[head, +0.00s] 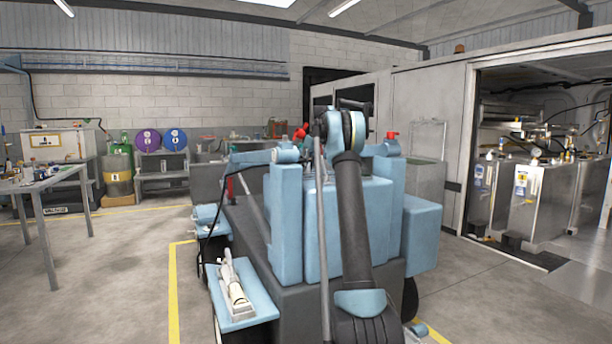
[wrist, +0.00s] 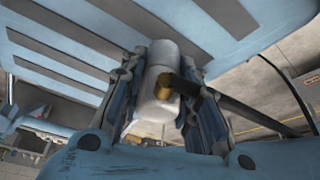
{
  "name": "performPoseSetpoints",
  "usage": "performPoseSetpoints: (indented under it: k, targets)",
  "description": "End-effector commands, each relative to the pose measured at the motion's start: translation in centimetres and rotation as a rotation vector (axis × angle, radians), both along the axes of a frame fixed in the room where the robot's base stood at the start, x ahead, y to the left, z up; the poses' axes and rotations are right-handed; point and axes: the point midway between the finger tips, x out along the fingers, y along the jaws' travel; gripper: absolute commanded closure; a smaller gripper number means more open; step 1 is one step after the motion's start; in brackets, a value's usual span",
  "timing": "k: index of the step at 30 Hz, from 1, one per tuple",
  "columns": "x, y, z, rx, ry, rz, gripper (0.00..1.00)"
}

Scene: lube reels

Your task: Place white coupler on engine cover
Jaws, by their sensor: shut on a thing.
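The white coupler (wrist: 151,108) is in the middle of the wrist view, a white cylinder with a brass-coloured fitting (wrist: 163,82) at its side. My gripper (wrist: 163,62) is shut on it, with one finger on each side. A black hose (wrist: 245,113) runs from the fitting toward the right. A light-blue panel with dark grey slots (wrist: 100,47), which looks like the engine cover, fills the upper left behind the coupler. I cannot tell whether the coupler touches it. In the head view I cannot make out the coupler or my gripper.
Purple (head: 148,140) and blue (head: 174,139) reels stand farther back. Metal tanks (head: 538,203) stand in the open bay at the right. Floor at the left is clear, with yellow lines.

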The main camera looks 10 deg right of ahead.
Motion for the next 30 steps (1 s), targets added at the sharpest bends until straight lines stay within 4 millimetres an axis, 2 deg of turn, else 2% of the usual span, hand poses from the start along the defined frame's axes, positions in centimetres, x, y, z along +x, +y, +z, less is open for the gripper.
performPoseSetpoints:
  k: [3, 7, 21, 22, 24, 30]
  targets:
    - [0.0, 0.1, -1.7, 0.000, 0.000, 0.001, 0.98]
    - [0.0, 0.1, -3.0, 0.000, 0.000, 0.001, 0.98]
    - [0.0, 0.1, -3.6, 0.000, 0.000, 0.001, 0.98]
    - [0.0, 0.1, -3.6, 0.000, 0.000, 0.001, 0.68]
    - [0.0, 0.1, -3.6, 0.000, 0.000, 0.001, 0.52]
    - [0.0, 0.1, -3.6, 0.000, 0.000, 0.001, 0.50]
